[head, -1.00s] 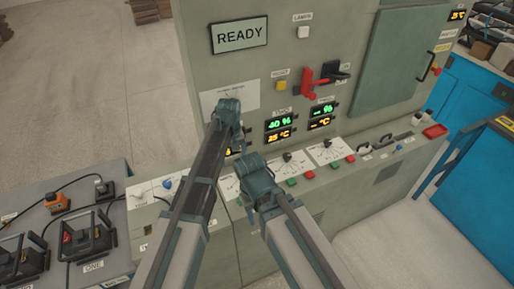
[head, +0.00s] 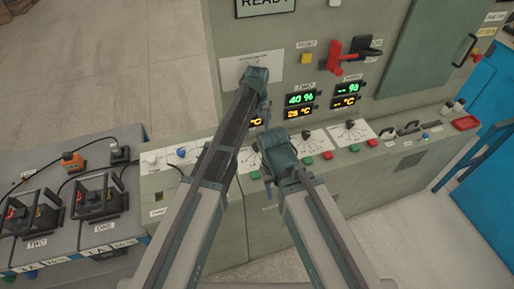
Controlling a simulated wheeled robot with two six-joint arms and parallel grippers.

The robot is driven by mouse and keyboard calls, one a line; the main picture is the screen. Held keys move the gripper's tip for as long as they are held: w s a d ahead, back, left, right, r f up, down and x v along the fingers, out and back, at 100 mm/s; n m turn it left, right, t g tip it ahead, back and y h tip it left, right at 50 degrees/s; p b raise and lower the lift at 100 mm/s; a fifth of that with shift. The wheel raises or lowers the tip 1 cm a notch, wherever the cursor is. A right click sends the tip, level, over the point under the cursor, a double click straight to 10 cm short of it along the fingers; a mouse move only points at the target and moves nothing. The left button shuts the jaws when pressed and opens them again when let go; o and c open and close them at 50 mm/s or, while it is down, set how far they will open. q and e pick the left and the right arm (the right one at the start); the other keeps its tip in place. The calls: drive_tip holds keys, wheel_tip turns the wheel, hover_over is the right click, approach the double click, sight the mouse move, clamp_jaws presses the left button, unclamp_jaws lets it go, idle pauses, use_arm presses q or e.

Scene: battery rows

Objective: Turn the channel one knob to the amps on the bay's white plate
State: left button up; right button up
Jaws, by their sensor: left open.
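The channel one dial plate (head: 248,160) is on the sloping ledge, mostly hidden behind my arms. I cannot make out its knob or pointer. My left gripper (head: 265,118) hangs just above that dial, small and partly covered by its arm. It is open, and I see nothing in it. My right gripper (head: 268,188) is low in front of the ledge, and its fingers are too unclear to tell their state. White plates (head: 108,247) run along the front of the battery bays at the left. Their print is too small to read surely.
Channel two's dial (head: 306,139) and channel three's dial (head: 351,132) are to the right, with red and green buttons below. A red lever (head: 336,62) juts from the panel above. Batteries (head: 98,197) stand on the left bench.

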sight(257, 145)
use_arm(q)
wheel_tip(257, 145, down, 9)
drive_tip(key=b, duration=0.8)
drive_tip(key=shift+f, duration=0.2)
clamp_jaws()
drive_tip(key=shift+m, duration=2.8)
